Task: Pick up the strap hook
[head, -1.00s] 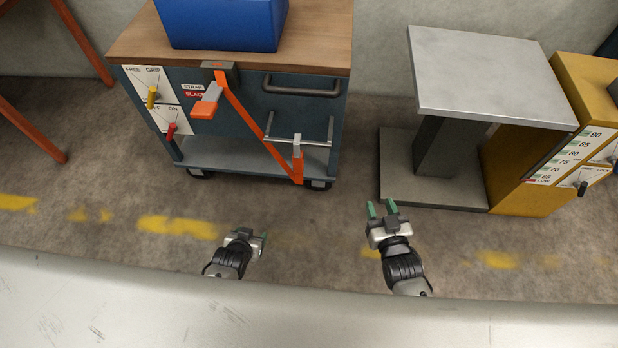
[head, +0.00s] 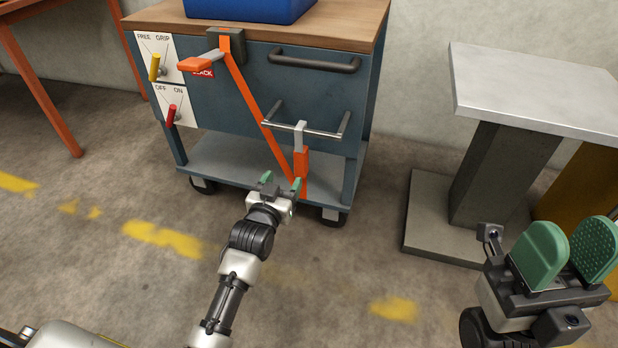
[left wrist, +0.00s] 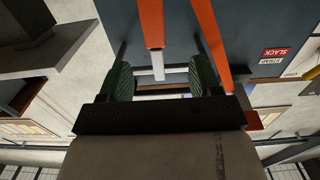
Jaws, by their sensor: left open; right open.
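The strap hook (head: 300,137) is a light grey hook on an orange body (head: 302,162). It sits at the horizontal rail (head: 274,126) on the cart's front, and the orange strap (head: 254,106) runs up from its lower end to the ratchet (head: 226,42). My left gripper (head: 281,183) is open and empty, just below and left of the orange body. In the left wrist view the grey hook (left wrist: 158,66) appears between the two green fingers; contact cannot be told. My right gripper (head: 570,240) is open and empty at the lower right, far from the hook.
The blue-grey cart (head: 220,150) has a yellow lever (head: 155,67), a red lever (head: 171,115) and a drawer handle (head: 314,62). A blue bin (head: 250,8) stands on top. A metal-topped pedestal (head: 535,90) is at right. Floor between cart and pedestal is clear.

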